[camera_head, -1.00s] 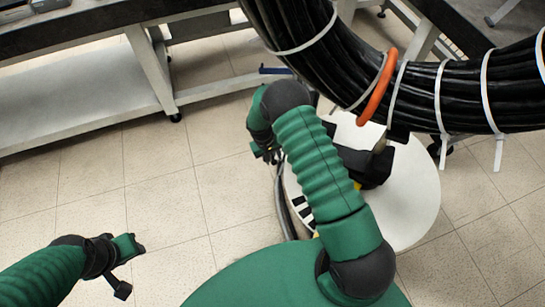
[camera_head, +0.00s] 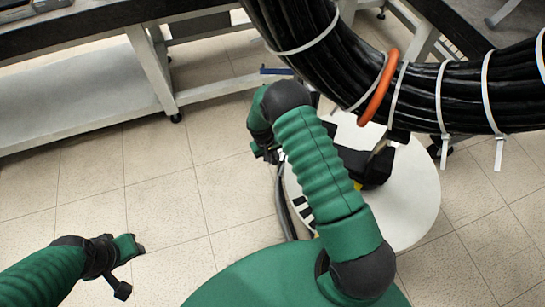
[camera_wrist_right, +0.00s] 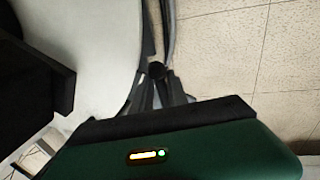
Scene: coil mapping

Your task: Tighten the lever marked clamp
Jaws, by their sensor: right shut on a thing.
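My right gripper (camera_head: 268,155) hangs at the left edge of the white round base, largely hidden by its own green arm in the head view. In the right wrist view its dark fingers (camera_wrist_right: 162,92) are closed around a dark piece with a round black end (camera_wrist_right: 156,70). This piece may be the lever; I can read no clamp marking on it. My left gripper (camera_head: 130,268) is at the lower left over bare floor, apart from everything. Its jaw opening is not clear.
A white round base (camera_head: 415,205) carries a black device (camera_head: 375,165). A thick black cable bundle (camera_head: 340,60) with white ties and an orange ring (camera_head: 380,88) hangs above it. A bench (camera_head: 70,105) stands at the back left. The tiled floor on the left is clear.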

